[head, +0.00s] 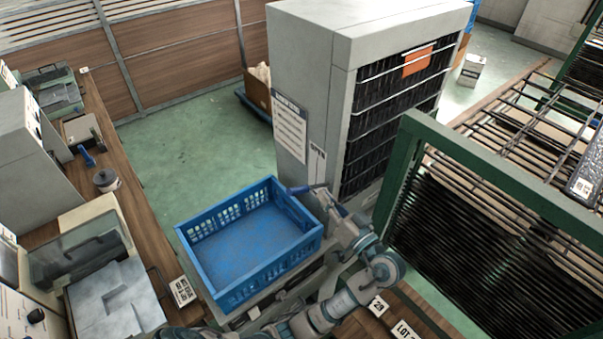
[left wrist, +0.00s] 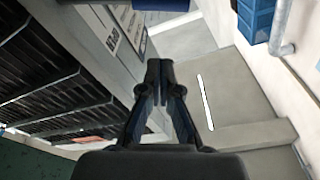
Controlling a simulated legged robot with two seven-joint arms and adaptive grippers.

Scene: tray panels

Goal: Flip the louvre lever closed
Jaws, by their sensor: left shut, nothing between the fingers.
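The louvre cabinet (head: 303,100) is a tall grey box with dark slats on its right face. A lever with a blue grip (head: 297,190) sticks out low on its front face, below the word OPEN, above the blue crate's back corner. My left gripper (head: 322,193) is at the lever, just to its right; whether they touch is unclear. In the left wrist view its fingers (left wrist: 158,68) are closed together and empty. A blue bar (left wrist: 160,3), probably the lever grip, crosses the top edge beyond the fingertips. My right gripper is not in view.
An empty blue crate (head: 250,245) stands in front of the cabinet, close to my left arm. A green-framed rack (head: 480,165) stands close on the right. A workbench (head: 130,215) lines the left. Green floor (head: 190,140) is clear behind the crate.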

